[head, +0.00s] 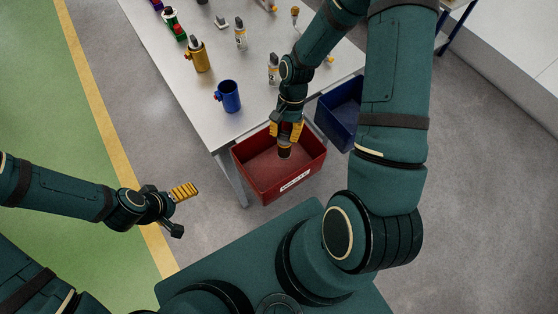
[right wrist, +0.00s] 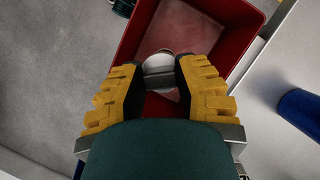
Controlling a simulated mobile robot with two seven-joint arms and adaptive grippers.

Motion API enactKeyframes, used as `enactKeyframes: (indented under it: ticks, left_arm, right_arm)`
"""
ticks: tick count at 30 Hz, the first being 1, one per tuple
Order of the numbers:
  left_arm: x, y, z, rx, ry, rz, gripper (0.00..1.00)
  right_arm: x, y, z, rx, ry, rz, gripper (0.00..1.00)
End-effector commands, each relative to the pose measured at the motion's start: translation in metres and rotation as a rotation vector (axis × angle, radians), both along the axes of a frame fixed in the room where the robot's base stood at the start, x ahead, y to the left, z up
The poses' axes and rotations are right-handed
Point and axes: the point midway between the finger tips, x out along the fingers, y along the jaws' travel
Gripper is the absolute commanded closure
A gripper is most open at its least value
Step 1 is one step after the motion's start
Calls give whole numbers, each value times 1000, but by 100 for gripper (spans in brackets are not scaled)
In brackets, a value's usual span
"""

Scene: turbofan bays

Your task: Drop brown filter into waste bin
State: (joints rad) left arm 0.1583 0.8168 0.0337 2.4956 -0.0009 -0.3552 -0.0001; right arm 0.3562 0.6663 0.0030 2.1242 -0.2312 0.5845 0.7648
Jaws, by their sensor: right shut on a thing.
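The brown filter (head: 285,151) is a small dark brown cylinder, held over the red bin. My right gripper (head: 287,131) points down over the bin and is shut on the filter. In the right wrist view, the filter's pale round end (right wrist: 160,61) shows between the yellow fingers, with the bin's floor beyond it. The waste bin (head: 264,187) is a red open box with a white label on its front, at the table's front corner. My left gripper (head: 184,192) is at the left, away from the table; its finger gap cannot be made out.
A blue bin (head: 338,122) stands right of the red one. The grey table (head: 262,50) holds a blue mug-like part (head: 228,96), a gold cylinder (head: 199,56), white bottles (head: 240,33) and other small parts. Floor left of the table is clear.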

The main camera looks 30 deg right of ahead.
Motion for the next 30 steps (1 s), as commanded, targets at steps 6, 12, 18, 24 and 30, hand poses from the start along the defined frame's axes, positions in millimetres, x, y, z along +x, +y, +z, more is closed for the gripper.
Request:
enactKeyframes:
  ticks: [6,12,18,24,30]
  left_arm:
    - [-1,0,-20,1,0,3,9]
    - [-1,0,-21,1,0,5,9]
    - [-1,0,-21,2,-1,4,9]
    - [0,0,-21,2,-1,4,9]
    - [0,0,-21,2,-1,5,9]
  right_arm:
    - [0,0,-26,0,0,2,100]
    - [1,0,-29,0,-1,2,100]
    - [0,0,-28,0,-1,2,49]
    - [0,0,-28,0,-1,2,39]
    - [1,-1,-25,-1,-2,1,39]
